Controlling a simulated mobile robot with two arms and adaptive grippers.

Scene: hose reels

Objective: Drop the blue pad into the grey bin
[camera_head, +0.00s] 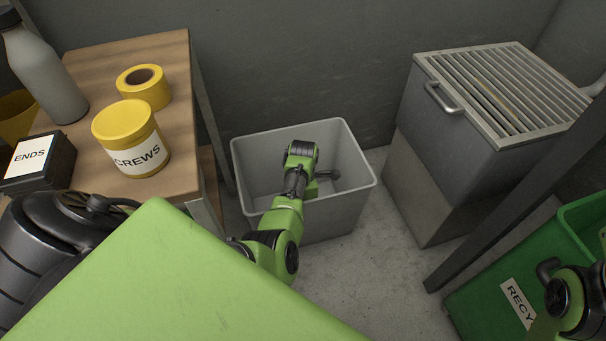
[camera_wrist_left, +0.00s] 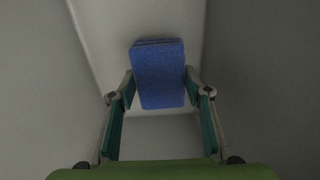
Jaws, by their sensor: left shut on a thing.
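The grey bin (camera_head: 346,208) stands on the floor against the back wall, open at the top. My left arm reaches over its near rim, and my left gripper (camera_head: 318,178) is inside its opening. In the left wrist view, the gripper's two fingers (camera_wrist_left: 160,86) are shut on the blue pad (camera_wrist_left: 159,72), one at each side. Pale bin walls surround the pad there. The pad is hidden in the head view. My right gripper is not in view; only part of my right arm shows at the bottom right.
A wooden table (camera_head: 90,58) at left carries a yellow screws jar (camera_head: 126,128), yellow tape (camera_head: 152,96), a grey bottle (camera_head: 48,78) and a black ends box (camera_head: 42,172). A grated metal cabinet (camera_head: 440,140) and a green recycling bin (camera_head: 490,302) stand at right.

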